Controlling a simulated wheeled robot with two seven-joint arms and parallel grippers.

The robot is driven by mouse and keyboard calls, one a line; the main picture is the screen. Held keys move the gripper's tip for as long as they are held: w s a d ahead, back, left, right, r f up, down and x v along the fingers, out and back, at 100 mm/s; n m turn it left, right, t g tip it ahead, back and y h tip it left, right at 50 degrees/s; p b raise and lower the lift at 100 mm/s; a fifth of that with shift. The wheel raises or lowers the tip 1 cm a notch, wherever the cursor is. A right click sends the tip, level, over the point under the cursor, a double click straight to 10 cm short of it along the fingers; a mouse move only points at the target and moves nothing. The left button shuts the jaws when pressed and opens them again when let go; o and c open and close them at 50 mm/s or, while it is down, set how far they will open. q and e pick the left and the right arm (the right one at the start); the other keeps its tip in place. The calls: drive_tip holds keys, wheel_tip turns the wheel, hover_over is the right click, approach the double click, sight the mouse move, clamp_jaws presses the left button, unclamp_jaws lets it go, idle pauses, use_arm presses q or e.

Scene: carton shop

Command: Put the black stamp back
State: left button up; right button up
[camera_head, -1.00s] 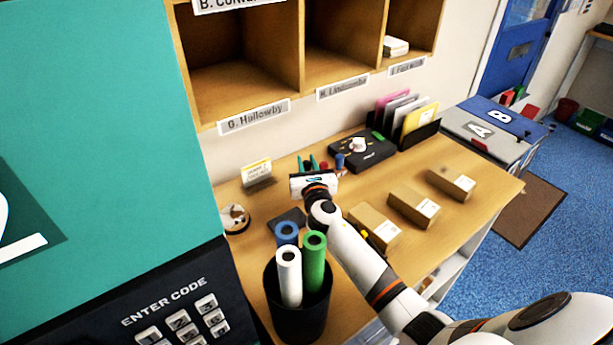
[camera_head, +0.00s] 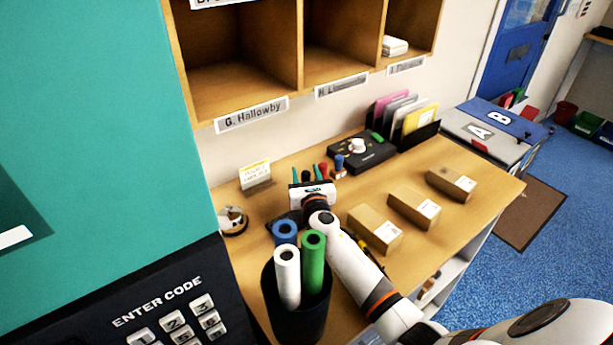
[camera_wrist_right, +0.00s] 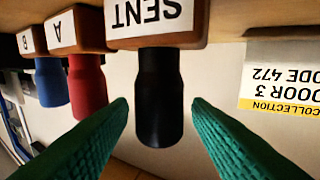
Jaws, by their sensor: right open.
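The black stamp (camera_wrist_right: 160,95) shows in the right wrist view, which is upside down. Its wooden block marked SENT is at the picture's top, and its black handle hangs between my green fingertips. It stands in line with the red stamp (camera_wrist_right: 87,85), marked A, and the blue stamp (camera_wrist_right: 51,82), marked B. My right gripper (camera_head: 307,175) is open, with a gap on each side of the handle. In the head view the red stamp (camera_head: 323,169) and blue stamp (camera_head: 339,161) stand right of it. My left gripper is not in view.
A collection sign (camera_head: 255,174) stands left of my right gripper. A pot with rolled tubes (camera_head: 298,310) is in front. Small cartons (camera_head: 375,229) lie to the right. Pigeonholes (camera_head: 250,95) hang above.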

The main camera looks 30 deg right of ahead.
drive_tip(key=shift+r, duration=0.15)
drive_tip(key=v, duration=1.2)
